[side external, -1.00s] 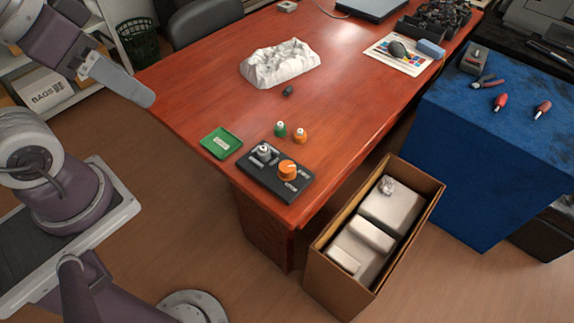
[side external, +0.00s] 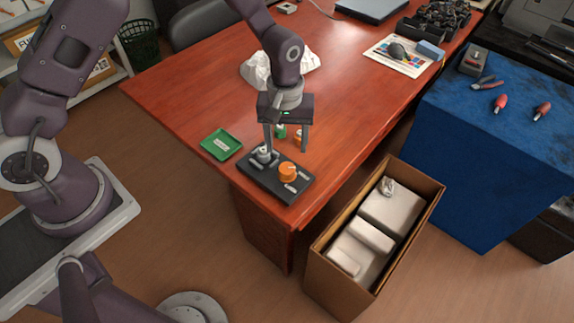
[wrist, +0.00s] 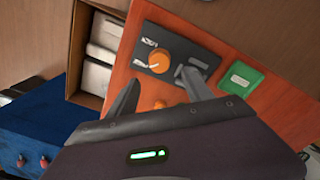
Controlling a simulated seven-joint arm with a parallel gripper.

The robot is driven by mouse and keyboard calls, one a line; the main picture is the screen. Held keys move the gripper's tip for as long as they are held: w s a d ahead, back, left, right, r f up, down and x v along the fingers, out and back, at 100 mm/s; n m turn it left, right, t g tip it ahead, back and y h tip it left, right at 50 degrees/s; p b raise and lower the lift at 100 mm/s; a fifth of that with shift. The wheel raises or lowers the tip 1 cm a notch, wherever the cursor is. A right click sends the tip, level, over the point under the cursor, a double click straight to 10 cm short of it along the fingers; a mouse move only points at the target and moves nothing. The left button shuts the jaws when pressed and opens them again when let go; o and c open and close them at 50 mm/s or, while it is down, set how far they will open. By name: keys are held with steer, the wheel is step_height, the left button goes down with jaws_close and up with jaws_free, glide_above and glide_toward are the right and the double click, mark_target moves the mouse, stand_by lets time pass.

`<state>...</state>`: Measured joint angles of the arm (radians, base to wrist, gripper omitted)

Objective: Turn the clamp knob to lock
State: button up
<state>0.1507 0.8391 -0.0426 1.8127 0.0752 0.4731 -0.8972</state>
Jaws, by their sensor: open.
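The clamp knob is an orange round knob (side external: 288,171) on a black base plate (side external: 258,184) near the front corner of the red-brown desk. It also shows in the wrist view (wrist: 160,61), with pale labels beside it. A grey fitting with a white top (side external: 263,153) sits at the plate's left end. My gripper (side external: 287,151) is open and points down over the plate, its fingers apart. In the side view the left finger overlaps the fitting; I cannot tell whether they touch. In the wrist view the knob lies beyond the fingertips (wrist: 158,82), and nothing is between the jaws.
A green tray (side external: 221,144) lies left of the plate. A green-bodied bottle (side external: 280,132) and an orange one stand behind my fingers. A crumpled white sheet (side external: 257,72) lies farther back. An open cardboard box (side external: 320,273) stands on the floor beside the desk.

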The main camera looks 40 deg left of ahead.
mark_target(287, 168)
step_height(287, 168, down, 9)
steer(key=shift+d+r, duration=0.1)
jaws_close()
stand_by(0.3)
